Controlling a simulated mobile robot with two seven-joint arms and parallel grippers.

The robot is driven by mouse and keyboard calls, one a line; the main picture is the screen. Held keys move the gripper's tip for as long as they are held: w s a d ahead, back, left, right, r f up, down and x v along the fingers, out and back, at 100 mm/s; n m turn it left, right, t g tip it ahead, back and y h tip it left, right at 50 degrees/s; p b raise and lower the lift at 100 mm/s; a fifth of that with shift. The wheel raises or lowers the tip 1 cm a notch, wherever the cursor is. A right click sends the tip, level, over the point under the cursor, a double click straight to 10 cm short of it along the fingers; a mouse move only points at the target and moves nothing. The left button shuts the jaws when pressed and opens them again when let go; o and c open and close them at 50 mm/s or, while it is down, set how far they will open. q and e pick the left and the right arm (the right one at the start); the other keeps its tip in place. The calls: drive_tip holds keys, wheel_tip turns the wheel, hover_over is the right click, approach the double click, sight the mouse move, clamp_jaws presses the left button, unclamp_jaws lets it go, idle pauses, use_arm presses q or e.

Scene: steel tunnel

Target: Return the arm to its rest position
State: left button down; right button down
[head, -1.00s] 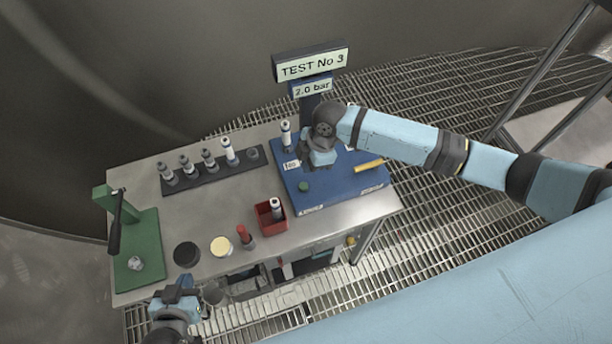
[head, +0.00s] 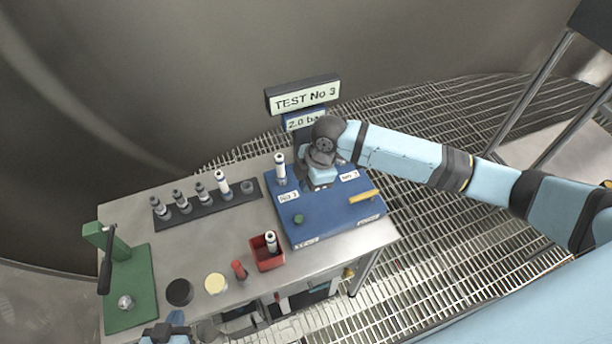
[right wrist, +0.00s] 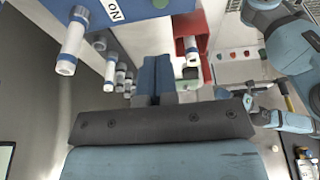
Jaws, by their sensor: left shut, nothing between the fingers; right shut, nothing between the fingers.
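My right arm reaches in from the right in the head view. Its gripper (head: 320,184) is shut and empty, above the back part of the blue test box (head: 335,215). In the right wrist view, the shut fingers (right wrist: 165,72) hold nothing. My left gripper (head: 168,332) is at the bottom left edge of the head view, shut and mostly cut off. A white and dark cylinder (head: 280,168) stands upright at the box's back left, left of the right gripper.
A sign reading TEST No 3 (head: 305,98) stands behind the box. A rack (head: 205,204) with several cylinders, a green press (head: 130,290), two round pads, a red bin (head: 268,258) with a cylinder, and a red item (head: 239,270) occupy the table. Grating surrounds it.

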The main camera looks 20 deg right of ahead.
drive_tip(key=shift+f, duration=0.1)
drive_tip(key=s+a+f+m+t+y, duration=0.4)
drive_tip(key=s+a+f+m+t, duration=0.1)
drive_tip(key=s+a+m, duration=0.15)
drive_tip(key=s+d+f+m+t+h, duration=0.2)
drive_tip(key=s+d+m+t, duration=0.1)
drive_tip(key=s+d+m, duration=0.1)
drive_tip(key=s+d+f+m+t+h, duration=0.2)
drive_tip(key=s+d+m+t, duration=0.1)
drive_tip(key=s+d+m, duration=0.2)
drive_tip(key=shift+s+d+f, duration=0.25)
drive_tip(key=shift+s+d, duration=0.35)
drive_tip(key=shift+s, duration=0.6)
idle(0.7)
